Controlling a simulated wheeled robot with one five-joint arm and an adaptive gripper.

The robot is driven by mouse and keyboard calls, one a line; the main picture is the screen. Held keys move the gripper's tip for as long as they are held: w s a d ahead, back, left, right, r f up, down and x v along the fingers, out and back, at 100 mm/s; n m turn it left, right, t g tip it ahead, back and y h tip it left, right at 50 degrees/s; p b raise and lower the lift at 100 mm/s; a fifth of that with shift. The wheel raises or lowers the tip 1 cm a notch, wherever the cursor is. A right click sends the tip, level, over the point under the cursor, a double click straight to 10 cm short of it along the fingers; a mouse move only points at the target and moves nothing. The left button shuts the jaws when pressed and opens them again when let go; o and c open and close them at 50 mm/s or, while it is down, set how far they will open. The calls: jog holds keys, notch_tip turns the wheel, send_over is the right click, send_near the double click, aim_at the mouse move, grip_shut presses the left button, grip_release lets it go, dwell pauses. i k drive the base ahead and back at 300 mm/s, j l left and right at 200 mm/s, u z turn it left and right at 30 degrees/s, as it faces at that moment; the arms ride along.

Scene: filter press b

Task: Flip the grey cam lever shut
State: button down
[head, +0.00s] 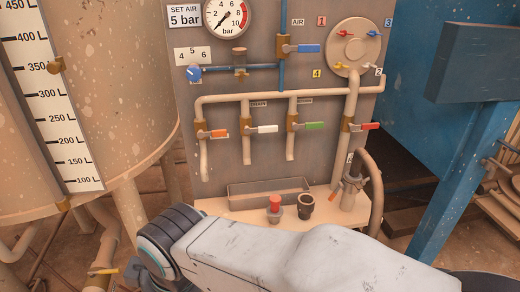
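A hose coupling (350,188) stands upright at the right end of the beige ledge, with a curved hose (374,185) beside it. Small levers show on this coupling, one reddish on its left side. A grey lever cannot be told apart clearly there, nor whether it is open or shut. My white arm lies across the bottom of the head view, in front of the ledge, and ends at a dark ribbed joint at lower left. My gripper's fingers cannot be made out; they are hidden or out of frame.
A grey panel (225,150) carries a gauge (228,16), pipes and valves with orange, white, green and red handles. A red-topped fitting (275,208) and a dark cup-like fitting (306,206) stand on the ledge (235,208). A large tank (110,110) is left; a blue frame (455,175) is right.

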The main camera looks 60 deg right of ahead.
aim_at(367, 180)
jog(key=z, duration=2.9)
